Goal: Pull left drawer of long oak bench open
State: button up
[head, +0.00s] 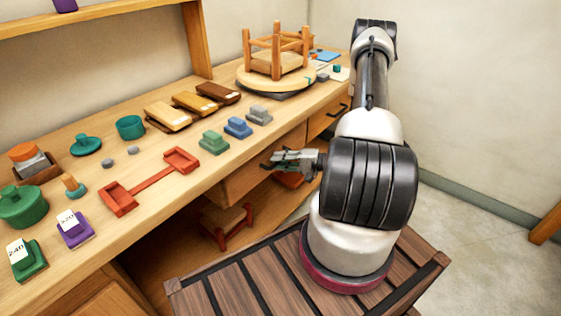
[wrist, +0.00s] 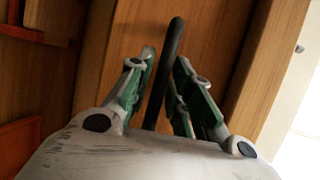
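The long oak bench (head: 150,195) runs along the wall, with its drawers under the top. The drawer's dark bar handle (wrist: 170,50) passes between the two green-padded fingers of my gripper (wrist: 164,62). The fingers stand apart on either side of it, with a narrow gap showing on the left. In the head view my gripper (head: 290,159) is in front of the drawer and hides the handle.
A right drawer (head: 322,118) with a dark handle is farther along. The top carries several blocks, a green pot (head: 22,206), a red double-ended piece (head: 150,180) and an upturned stool (head: 277,60).

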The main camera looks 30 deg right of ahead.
grip_shut()
jog(key=s+d, duration=0.3)
jog(key=s, duration=0.6)
jog(key=s+d, duration=0.4)
jog(key=s, duration=0.6)
jog(key=s+d, duration=0.3)
jog(key=s, duration=0.7)
jog(key=shift+d, duration=0.25)
grip_release()
